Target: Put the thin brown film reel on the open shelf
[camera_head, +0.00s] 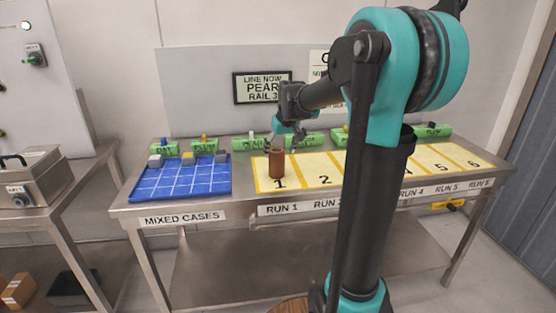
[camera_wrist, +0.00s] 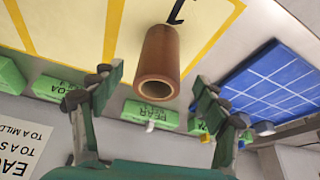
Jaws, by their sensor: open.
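A brown hollow cylinder (camera_head: 277,162) stands upright on the yellow-lined strip marked 1. It is the only thing I see that could be the brown film reel, and it looks more like a tube. In the wrist view the cylinder (camera_wrist: 163,55) shows its open end between and beyond my fingers. My gripper (camera_head: 291,136) is open and empty, above and just behind the cylinder. Its two fingers (camera_wrist: 150,88) are spread wide and apart from it in the wrist view. A bare lower shelf (camera_head: 290,262) lies under the table; I cannot tell whether it is the open shelf.
A blue gridded tray (camera_head: 182,184) with small blocks at its back edge lies left of the strips. Green labelled blocks line the table's back (camera_head: 254,142). A sign (camera_head: 263,87) reads PEAR, RAIL 3. A steel case (camera_head: 30,180) stands on the left bench. Strip 2 (camera_head: 324,178) is clear.

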